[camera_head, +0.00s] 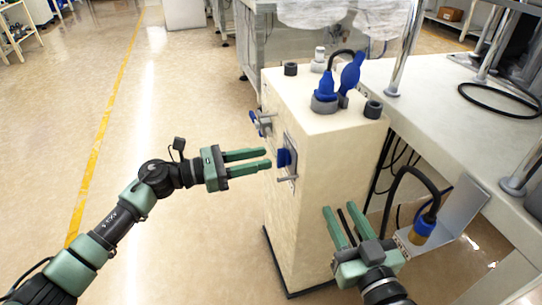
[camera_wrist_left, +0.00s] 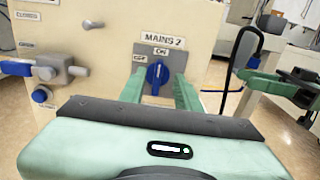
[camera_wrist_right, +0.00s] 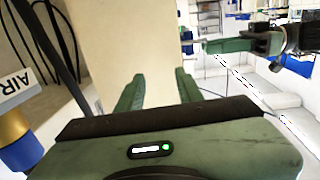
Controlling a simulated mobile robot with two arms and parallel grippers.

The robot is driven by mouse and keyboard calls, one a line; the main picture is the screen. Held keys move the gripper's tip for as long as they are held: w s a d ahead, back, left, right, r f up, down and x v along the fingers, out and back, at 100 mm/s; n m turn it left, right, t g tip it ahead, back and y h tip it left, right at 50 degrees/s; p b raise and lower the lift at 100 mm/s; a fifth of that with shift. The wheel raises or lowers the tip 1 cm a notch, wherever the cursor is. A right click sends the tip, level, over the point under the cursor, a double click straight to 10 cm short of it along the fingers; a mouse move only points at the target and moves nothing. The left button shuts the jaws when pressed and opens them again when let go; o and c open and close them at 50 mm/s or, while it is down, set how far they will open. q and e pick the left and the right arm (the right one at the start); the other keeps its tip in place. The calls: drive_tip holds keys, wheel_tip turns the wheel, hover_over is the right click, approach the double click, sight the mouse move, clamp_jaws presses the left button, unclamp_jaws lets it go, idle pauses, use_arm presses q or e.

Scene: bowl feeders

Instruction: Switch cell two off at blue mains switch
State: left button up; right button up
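The blue mains switch (camera_wrist_left: 157,75) sits on the cream cabinet's side under a "MAINS 2" label. Its knob looks upright, toward the "ON" label (camera_wrist_left: 161,51); the "OFF" label (camera_wrist_left: 139,58) is at its upper left. My left gripper (camera_wrist_left: 158,90) is open, with one finger on each side of the knob in this view. In the head view, the left gripper's (camera_head: 267,160) tips are just short of the switch (camera_head: 284,158), with a small gap apparent. My right gripper (camera_head: 340,208) is open and empty beside the cabinet's right face; it also shows in the right wrist view (camera_wrist_right: 160,76).
A valve with a blue handle (camera_wrist_left: 18,68) is left of the switch, above a blue knob (camera_wrist_left: 41,95). A metal bracket with a hose fitting (camera_head: 424,227) is right of my right gripper. Floor at left is clear.

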sight(283, 158)
use_arm(q)
drive_tip(key=x, duration=0.3)
drive_tip(key=shift+w+d, duration=0.2)
use_arm(e)
drive_tip(key=shift+w+a+r+t+y, duration=0.1)
drive_tip(key=shift+r+t+y, duration=0.2)
drive_tip(key=shift+r, duration=0.35)
use_arm(q)
clamp_jaws()
